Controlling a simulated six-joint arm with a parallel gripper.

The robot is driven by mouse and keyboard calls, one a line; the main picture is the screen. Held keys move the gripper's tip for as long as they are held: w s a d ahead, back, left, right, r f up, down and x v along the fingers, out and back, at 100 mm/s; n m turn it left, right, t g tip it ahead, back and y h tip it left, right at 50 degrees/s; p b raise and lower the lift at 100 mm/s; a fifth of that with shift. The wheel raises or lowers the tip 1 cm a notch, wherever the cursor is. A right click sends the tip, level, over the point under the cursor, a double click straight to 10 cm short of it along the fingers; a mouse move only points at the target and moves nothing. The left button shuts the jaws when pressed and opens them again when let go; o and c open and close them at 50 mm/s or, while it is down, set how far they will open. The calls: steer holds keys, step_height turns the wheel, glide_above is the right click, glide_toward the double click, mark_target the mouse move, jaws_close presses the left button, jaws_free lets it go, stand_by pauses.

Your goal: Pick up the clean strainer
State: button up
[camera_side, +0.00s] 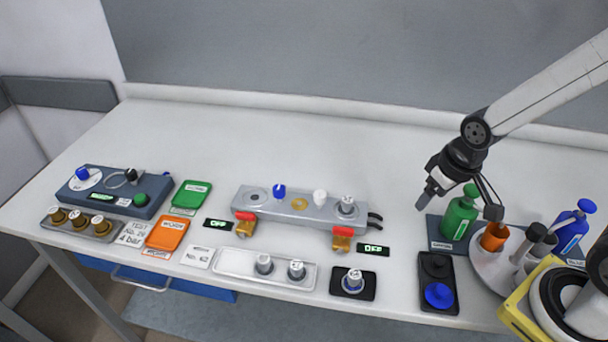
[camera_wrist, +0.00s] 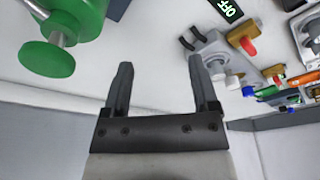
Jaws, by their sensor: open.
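My gripper (camera_side: 459,204) is at the right of the bench, above and in front of the green bottle (camera_side: 459,216). Its two fingers are apart with nothing between them; they also show empty in the wrist view (camera_wrist: 161,66). No part is clearly marked as the clean strainer, and I cannot tell which one it is. Small metal cylinders stand on a pale tray (camera_side: 228,259): one in the middle (camera_side: 264,265) and one at the right (camera_side: 297,271). Another metal cylinder (camera_side: 353,280) stands on a black pad, and one (camera_side: 346,205) sits on the grey block (camera_side: 300,212).
A black tray (camera_side: 435,296) with a blue knobbed disc (camera_side: 439,295), an orange cup (camera_side: 493,238), a blue bottle (camera_side: 571,232) and a yellow-based device (camera_side: 520,310) crowd the right. Green (camera_side: 191,196) and orange (camera_side: 167,234) bins lie left. The back of the bench is clear.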

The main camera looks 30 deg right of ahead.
stand_by(0.3)
steer(key=n+g+y, duration=0.2)
steer(key=n+g, duration=0.1)
steer(key=n, duration=1.5)
glide_above(348, 199)
steer(key=d, duration=0.1)
steer(key=shift+r, duration=0.3)
steer(key=shift+f, duration=0.15)
steer(key=shift+a+f, duration=0.2)
steer(key=shift+f, duration=1)
steer(key=shift+f, duration=0.1)
